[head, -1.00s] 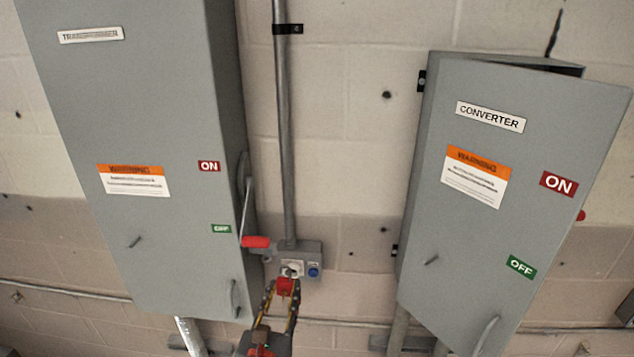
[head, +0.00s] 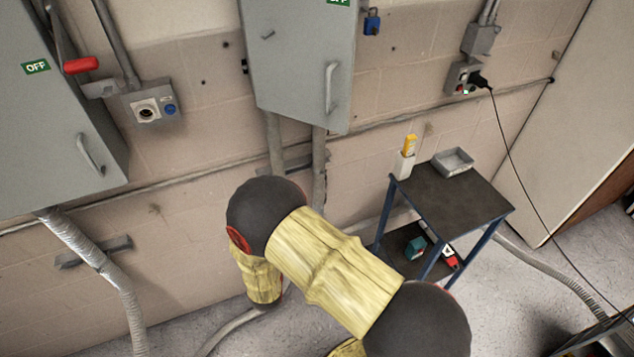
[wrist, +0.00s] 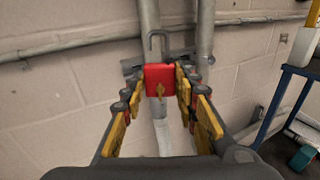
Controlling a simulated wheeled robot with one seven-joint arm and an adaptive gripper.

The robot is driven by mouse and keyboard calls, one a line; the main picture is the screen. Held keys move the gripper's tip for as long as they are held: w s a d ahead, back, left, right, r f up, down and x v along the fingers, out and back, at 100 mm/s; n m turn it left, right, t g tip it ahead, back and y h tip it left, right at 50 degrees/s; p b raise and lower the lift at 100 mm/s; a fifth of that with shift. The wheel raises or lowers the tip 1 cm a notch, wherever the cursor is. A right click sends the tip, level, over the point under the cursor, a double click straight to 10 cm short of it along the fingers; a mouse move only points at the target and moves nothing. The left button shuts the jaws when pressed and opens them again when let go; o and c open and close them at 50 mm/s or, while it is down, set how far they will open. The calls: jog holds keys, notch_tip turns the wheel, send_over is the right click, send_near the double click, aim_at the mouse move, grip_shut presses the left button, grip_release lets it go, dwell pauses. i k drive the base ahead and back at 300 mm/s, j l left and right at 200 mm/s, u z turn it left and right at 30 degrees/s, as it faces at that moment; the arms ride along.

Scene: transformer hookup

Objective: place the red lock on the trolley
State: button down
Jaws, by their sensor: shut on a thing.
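The red lock (wrist: 159,80) is between the fingers of my gripper (wrist: 158,88) in the wrist view, with its grey shackle pointing up and open on one side. My gripper is shut on its body and holds it in the air before the wall. The trolley (head: 455,205) stands at the right in the head view, with a dark top and blue legs. Its edge also shows at the right of the wrist view (wrist: 300,70), apart from the lock. In the head view my arm hides the gripper and the lock.
On the trolley top are a grey tray (head: 453,162) and a white holder (head: 403,165) with a yellow item. Its front top area is clear. A teal box (head: 415,248) and a red item sit on its lower shelf. A black cable (head: 505,150) hangs at the right.

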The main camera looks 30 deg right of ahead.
aim_at(449, 213)
jog(key=i+z, duration=0.2)
jog(key=z, duration=2.75)
